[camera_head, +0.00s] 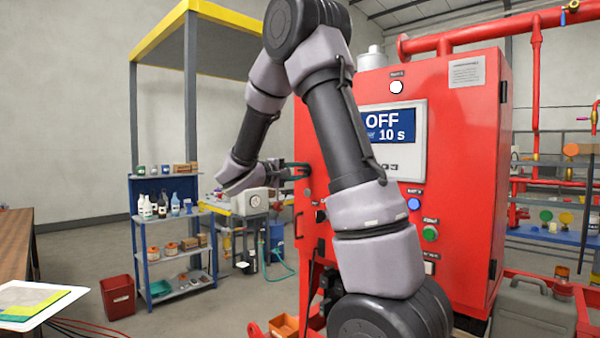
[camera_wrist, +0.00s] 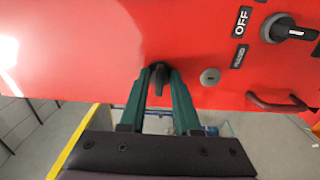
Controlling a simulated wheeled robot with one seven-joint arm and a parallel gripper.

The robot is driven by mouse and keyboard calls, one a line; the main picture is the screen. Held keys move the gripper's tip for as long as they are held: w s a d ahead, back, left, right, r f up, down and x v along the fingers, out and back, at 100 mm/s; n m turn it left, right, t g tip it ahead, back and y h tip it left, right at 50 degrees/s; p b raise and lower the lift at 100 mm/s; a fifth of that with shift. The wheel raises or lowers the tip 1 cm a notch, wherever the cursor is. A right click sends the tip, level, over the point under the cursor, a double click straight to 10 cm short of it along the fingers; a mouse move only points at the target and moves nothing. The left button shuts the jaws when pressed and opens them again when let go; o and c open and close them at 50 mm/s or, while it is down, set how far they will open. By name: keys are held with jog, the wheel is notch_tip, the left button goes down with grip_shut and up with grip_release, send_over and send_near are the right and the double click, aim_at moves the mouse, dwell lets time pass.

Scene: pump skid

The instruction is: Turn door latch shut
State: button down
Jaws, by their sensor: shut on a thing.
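The door latch (camera_wrist: 159,84) is a small dark lever on the red cabinet face (camera_wrist: 110,45) in the wrist view. It sits between the green fingers of my gripper (camera_wrist: 159,74), which are shut on it. Its far end points down between the fingers in the picture. In the head view my gripper (camera_head: 295,170) reaches the left side of the red cabinet (camera_head: 470,150). The latch cannot be made out there.
In the wrist view a round keyhole (camera_wrist: 210,76), a black rotary switch (camera_wrist: 284,30) and a red handle (camera_wrist: 277,104) lie right of my gripper.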

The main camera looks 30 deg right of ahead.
dwell(0.3)
jog(key=c, duration=0.9)
grip_release()
jog(key=shift+a, duration=0.1)
jog(key=v, duration=1)
jog(key=shift+s+a, duration=0.15)
jog(key=shift+a, duration=0.15)
